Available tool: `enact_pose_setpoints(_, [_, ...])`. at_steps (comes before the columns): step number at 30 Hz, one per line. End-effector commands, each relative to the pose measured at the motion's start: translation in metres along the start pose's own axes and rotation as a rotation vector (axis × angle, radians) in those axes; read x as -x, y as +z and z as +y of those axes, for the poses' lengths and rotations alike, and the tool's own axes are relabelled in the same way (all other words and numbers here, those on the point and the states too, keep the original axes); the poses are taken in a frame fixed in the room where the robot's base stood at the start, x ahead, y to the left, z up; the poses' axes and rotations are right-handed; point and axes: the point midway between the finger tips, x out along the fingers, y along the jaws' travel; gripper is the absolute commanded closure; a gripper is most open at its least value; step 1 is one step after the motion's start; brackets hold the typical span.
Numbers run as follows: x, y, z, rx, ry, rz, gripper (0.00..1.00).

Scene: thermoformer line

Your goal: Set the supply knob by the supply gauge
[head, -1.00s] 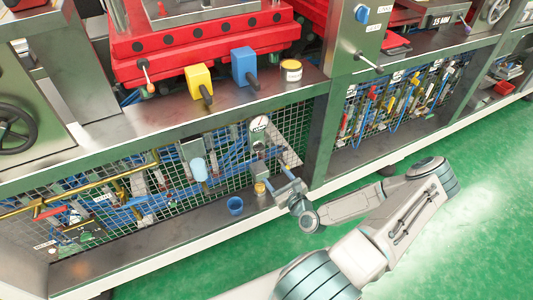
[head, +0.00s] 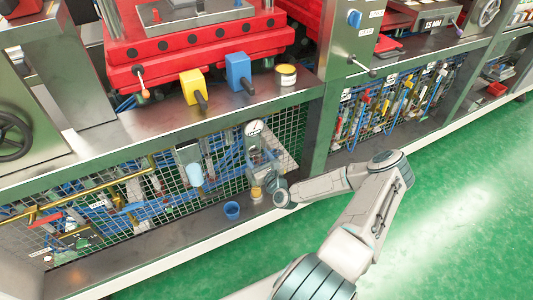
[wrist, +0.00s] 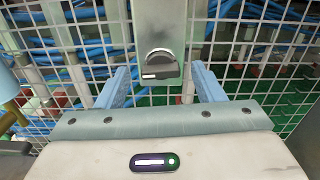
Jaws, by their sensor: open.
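The supply gauge (head: 254,128) is a round white dial on the mesh panel under the bench in the head view. Its needle is too small to read. The supply knob (wrist: 160,66) is dark with a pale bar, on a grey metal plate in the wrist view. My gripper (wrist: 160,88) is open, with one blue finger on each side of the knob and gaps between. The fingertips appear apart from the knob. In the head view my gripper (head: 262,165) is just below the gauge and hides the knob.
Wire mesh with blue hoses surrounds the plate. A pale blue cylinder (head: 195,174) hangs on the mesh further left. The green floor (head: 440,220) at right is clear.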

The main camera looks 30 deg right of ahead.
Motion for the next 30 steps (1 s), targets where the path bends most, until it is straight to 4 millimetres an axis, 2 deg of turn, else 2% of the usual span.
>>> enact_pose_setpoints(3, [-0.007,0.0,0.0,0.001,0.0,-0.001,0.38])
enact_pose_setpoints(11, [-0.009,0.0,0.001,0.0,0.002,0.0,0.38])
enact_pose_setpoints(12, [-0.009,0.0,0.001,0.0,0.002,0.0,0.41])
enact_pose_setpoints(16, [-0.008,0.0,0.001,0.0,0.002,0.0,0.77])
enact_pose_setpoints(17, [-0.008,0.0,0.001,0.0,0.002,0.0,0.83])
enact_pose_setpoints(18, [-0.008,0.0,0.001,0.0,0.002,0.0,0.83])
enact_pose_setpoints(19, [-0.004,-0.001,-0.073,0.029,-0.026,0.002,0.83])
enact_pose_setpoints(20, [-0.006,-0.003,-0.042,0.007,-0.007,0.001,0.71])
enact_pose_setpoints(21, [-0.006,-0.003,-0.029,0.002,-0.008,0.002,0.59])
enact_pose_setpoints(23, [-0.006,-0.002,-0.022,0.006,-0.017,0.001,0.81])
enact_pose_setpoints(24, [-0.006,-0.002,-0.02,0.011,-0.021,0.001,0.83])
enact_pose_setpoints(30, [-0.007,-0.003,-0.012,0.077,-0.022,0.0,0.83])
